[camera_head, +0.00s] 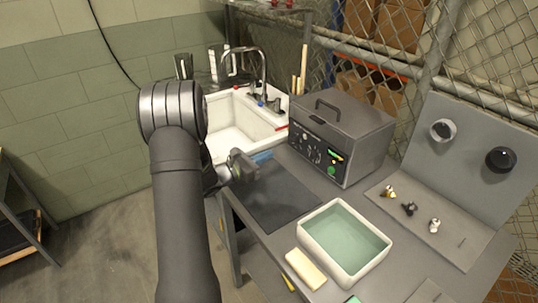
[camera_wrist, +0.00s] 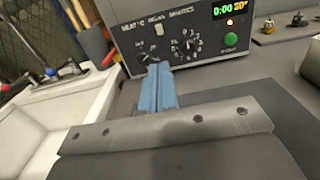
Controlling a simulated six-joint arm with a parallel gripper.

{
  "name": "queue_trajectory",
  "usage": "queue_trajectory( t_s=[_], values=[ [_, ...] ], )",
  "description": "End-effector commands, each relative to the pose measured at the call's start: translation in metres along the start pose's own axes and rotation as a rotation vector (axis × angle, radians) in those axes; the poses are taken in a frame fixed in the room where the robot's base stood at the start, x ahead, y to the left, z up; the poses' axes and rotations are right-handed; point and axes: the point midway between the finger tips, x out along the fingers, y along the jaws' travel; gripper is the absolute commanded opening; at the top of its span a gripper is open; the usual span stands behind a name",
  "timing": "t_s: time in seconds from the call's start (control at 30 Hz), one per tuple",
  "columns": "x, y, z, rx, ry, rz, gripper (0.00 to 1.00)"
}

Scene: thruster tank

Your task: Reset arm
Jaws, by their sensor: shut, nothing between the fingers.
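My gripper (camera_head: 262,156) is at the left of the grey bench, above the dark mat (camera_head: 278,200) and in front of the ultrasonic cleaner (camera_head: 340,132). In the wrist view its two blue fingers (camera_wrist: 158,88) are shut together with nothing between them. They point toward the control panel of the cleaner (camera_wrist: 150,32), which shows knobs, a lit green display and a green button. I cannot tell the exact gap between fingertips and panel. My arm hides part of the sink and the bench's left edge.
A white tray of greenish liquid (camera_head: 345,243) and a cream block (camera_head: 305,268) are on the bench. Several small parts (camera_head: 409,208) lie on the grey panel stand (camera_head: 440,225) at right. A white sink (camera_head: 235,125) with a tap stands behind left. Chain-link fence runs behind.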

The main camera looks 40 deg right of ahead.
Motion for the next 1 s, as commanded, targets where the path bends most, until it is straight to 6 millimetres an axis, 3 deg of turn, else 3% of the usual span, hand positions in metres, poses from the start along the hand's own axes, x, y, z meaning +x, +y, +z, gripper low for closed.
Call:
queue_trajectory(
  t_s=[0.33, 0.47, 0.8, 1.0],
  values=[
    [0.007, 0.0, 0.0, 0.001, -0.001, 0.0, 0.0],
    [0.025, -0.001, 0.0, 0.001, -0.001, -0.003, 0.0],
    [0.092, -0.001, 0.0, 0.001, -0.001, -0.003, 0.0],
    [0.089, -0.001, 0.015, -0.003, 0.124, -0.013, 0.0]
  ],
)
